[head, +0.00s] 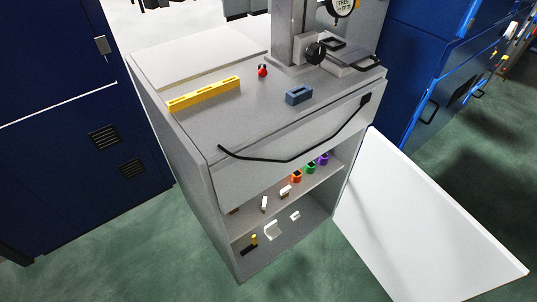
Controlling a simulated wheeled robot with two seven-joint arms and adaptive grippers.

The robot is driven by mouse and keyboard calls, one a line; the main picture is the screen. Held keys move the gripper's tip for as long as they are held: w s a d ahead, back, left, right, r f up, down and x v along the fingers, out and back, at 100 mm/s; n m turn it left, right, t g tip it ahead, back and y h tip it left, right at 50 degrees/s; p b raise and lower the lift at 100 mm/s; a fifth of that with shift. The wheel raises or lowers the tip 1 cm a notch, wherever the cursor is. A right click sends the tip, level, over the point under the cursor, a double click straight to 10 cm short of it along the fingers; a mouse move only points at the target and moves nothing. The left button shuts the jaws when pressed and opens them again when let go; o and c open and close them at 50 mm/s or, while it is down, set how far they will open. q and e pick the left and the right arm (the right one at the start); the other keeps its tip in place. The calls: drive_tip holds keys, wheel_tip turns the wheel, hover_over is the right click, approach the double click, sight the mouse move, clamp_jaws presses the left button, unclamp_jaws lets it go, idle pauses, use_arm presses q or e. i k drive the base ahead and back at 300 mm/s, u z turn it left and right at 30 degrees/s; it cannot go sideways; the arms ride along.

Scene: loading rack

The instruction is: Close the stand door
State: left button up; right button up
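The stand (190,150) is a grey cabinet in the middle of the head view. Its white door (425,215) stands wide open to the right, joined near the front right edge of the stand. The door's free edge points toward the lower right of the picture. The open front shows a shelf (275,205) with small coloured and white parts, and more parts on the floor of the stand below it. Neither of my grippers shows in the head view.
On top are a gauge stand (290,35), a yellow bar (203,94) and a blue block (298,95). Blue cabinets stand left (60,150) and right (420,70). Green floor (120,250) is clear in front.

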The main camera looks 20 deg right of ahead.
sight(420, 244)
drive_tip(key=z, duration=1.3)
drive_tip(key=k, duration=0.45)
drive_tip(key=z, duration=0.5)
drive_tip(key=i, duration=0.5)
